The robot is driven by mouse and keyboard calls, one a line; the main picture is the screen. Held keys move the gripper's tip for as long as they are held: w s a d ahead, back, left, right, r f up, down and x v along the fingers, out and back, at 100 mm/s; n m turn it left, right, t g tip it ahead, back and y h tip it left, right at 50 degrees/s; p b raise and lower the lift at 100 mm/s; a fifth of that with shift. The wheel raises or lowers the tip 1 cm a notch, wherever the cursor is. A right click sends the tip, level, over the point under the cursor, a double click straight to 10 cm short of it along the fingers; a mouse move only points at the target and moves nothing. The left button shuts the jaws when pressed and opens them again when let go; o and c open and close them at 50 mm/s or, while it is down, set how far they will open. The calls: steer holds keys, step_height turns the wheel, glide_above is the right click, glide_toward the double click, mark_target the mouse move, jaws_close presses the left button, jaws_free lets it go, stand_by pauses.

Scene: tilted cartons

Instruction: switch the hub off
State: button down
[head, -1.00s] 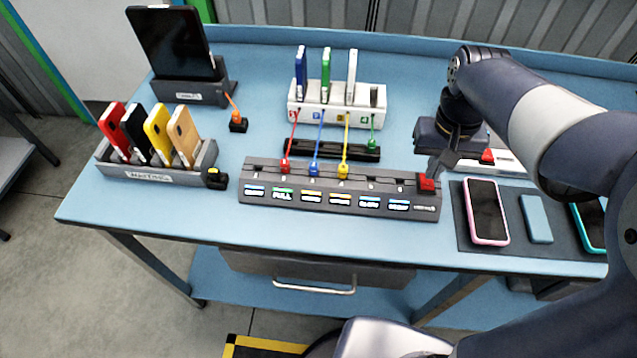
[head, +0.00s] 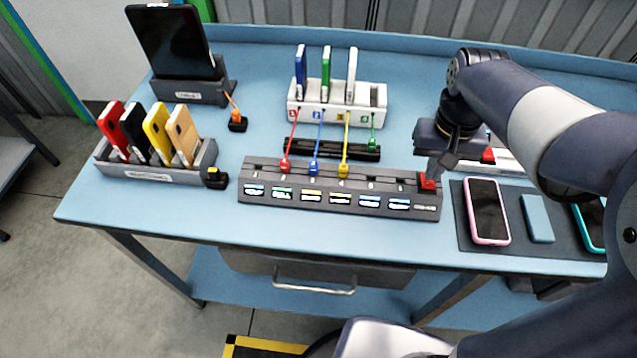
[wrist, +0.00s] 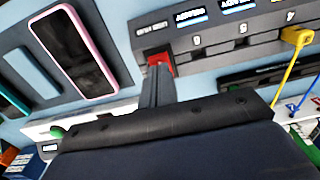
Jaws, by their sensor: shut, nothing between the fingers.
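The hub (head: 258,198) is a long dark grey bar on the blue table, with numbered ports and lit labels along its front. A red rocker switch (head: 428,181) sits at its right end. Red, blue and yellow plugs stand in some of its ports. My gripper (head: 432,174) is shut and empty, with its tips right at the red switch. In the wrist view, the fingertips (wrist: 158,74) meet the red switch (wrist: 161,59) and cover part of it. I cannot tell if the switch is pressed.
A mat with a pink-framed phone (head: 488,211) and a blue slab (head: 537,218) lies right of the hub. A white stand (head: 337,116) with upright devices is behind it. A grey rack (head: 150,175) of phones and a tablet (head: 172,42) are at left. A white power strip (head: 508,163) is behind my gripper.

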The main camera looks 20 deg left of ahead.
steer(key=shift+f+b, duration=0.5)
steer(key=shift+f, duration=0.4)
steer(key=shift+r, duration=0.1)
step_height(320, 180, up, 7)
steer(key=p, duration=0.6)
stand_by(0.4)
step_height(320, 180, down, 7)
steer(key=b, duration=0.6)
stand_by(0.3)
stand_by(0.4)
step_height(320, 180, up, 9)
steer(key=p, duration=0.7)
stand_by(1.1)
